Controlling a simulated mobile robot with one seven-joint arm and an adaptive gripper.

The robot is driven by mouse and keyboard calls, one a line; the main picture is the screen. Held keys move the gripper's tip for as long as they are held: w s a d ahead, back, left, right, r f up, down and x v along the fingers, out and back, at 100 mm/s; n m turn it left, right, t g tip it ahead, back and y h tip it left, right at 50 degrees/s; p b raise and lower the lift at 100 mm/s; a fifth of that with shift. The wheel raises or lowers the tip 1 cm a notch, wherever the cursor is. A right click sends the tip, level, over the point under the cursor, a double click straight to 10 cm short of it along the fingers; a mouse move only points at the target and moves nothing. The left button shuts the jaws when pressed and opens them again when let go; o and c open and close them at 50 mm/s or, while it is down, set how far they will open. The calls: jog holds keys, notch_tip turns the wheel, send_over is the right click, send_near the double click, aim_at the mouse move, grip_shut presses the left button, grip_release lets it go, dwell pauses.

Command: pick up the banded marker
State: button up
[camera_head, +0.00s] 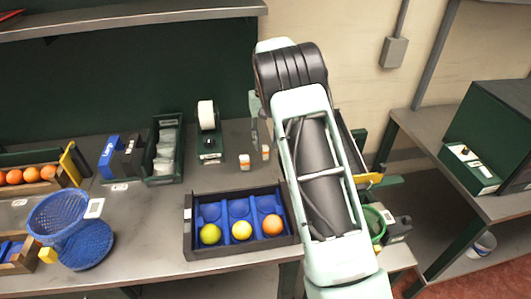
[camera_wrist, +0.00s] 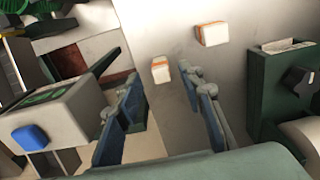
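Two small white pieces with orange bands stand on the grey bench; I cannot tell which one the task means by the banded marker. One banded piece (camera_head: 265,152) is beside my arm, and the other banded piece (camera_head: 244,162) is just left of it. In the wrist view, one banded piece (camera_wrist: 161,71) appears between the tips of my gripper (camera_wrist: 160,78), and the other (camera_wrist: 211,35) lies beyond the right finger. My gripper is open, its fingers apart with nothing held. In the head view it is mostly hidden by my arm.
A tape dispenser (camera_head: 208,140) stands behind and left of the banded pieces. A black tray (camera_head: 188,227) with blue cups holds three fruits in front. A green bin (camera_head: 160,171) and a blue basket (camera_head: 43,229) are farther left. Bare bench (camera_head: 205,178) lies between.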

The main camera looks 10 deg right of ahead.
aim_at(265, 146)
jog(key=shift+a+f, duration=0.1)
jog(key=shift+f, duration=1.4)
jog(key=shift+c, duration=0.7)
grip_shut()
jog(key=shift+r, duration=0.2)
